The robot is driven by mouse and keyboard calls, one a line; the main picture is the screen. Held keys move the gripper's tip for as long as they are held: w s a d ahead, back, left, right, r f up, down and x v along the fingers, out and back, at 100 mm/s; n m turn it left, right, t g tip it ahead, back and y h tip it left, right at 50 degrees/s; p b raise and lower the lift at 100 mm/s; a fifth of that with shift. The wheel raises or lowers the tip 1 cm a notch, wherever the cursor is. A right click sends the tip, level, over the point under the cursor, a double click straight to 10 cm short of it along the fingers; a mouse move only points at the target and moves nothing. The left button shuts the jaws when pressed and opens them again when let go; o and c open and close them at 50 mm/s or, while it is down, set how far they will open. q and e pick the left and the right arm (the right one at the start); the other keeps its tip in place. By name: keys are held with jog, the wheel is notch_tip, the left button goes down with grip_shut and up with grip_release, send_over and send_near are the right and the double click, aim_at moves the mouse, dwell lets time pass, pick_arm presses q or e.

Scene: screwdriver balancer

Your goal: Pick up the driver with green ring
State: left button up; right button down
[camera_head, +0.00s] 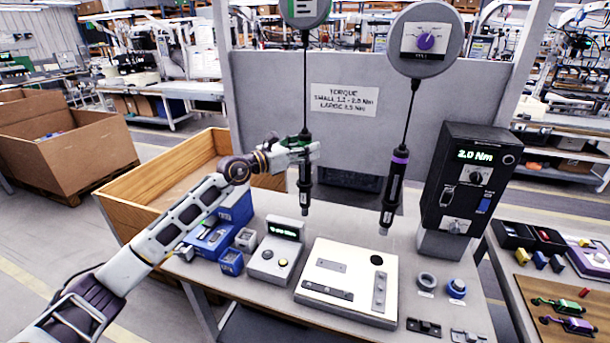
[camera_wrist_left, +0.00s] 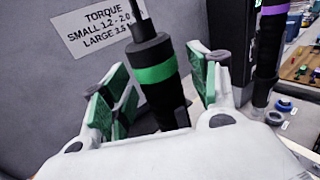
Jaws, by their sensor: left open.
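The driver with the green ring (camera_head: 305,185) hangs on a cord from the left balancer (camera_head: 304,10). In the left wrist view its green ring (camera_wrist_left: 154,72) and black body stand between the two green-padded fingers. My left gripper (camera_head: 304,146) is around the upper part of this driver, open, with a visible gap beside the driver. A second driver with a purple ring (camera_head: 393,190) hangs to the right from the balancer with a purple knob (camera_head: 425,42); it also shows in the left wrist view (camera_wrist_left: 268,50). My right gripper is not in view.
A black torque box (camera_head: 468,185) reading 2.0 Nm stands at the right of the bench. A white fixture plate (camera_head: 335,262), a small grey display unit (camera_head: 272,262) and blue bins (camera_head: 208,240) sit below the drivers. A grey panel (camera_head: 270,95) stands behind.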

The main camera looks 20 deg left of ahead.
pick_arm(q)
jog(key=shift+w+d, duration=0.15)
dwell(0.4)
grip_shut()
jog(key=shift+r, duration=0.1)
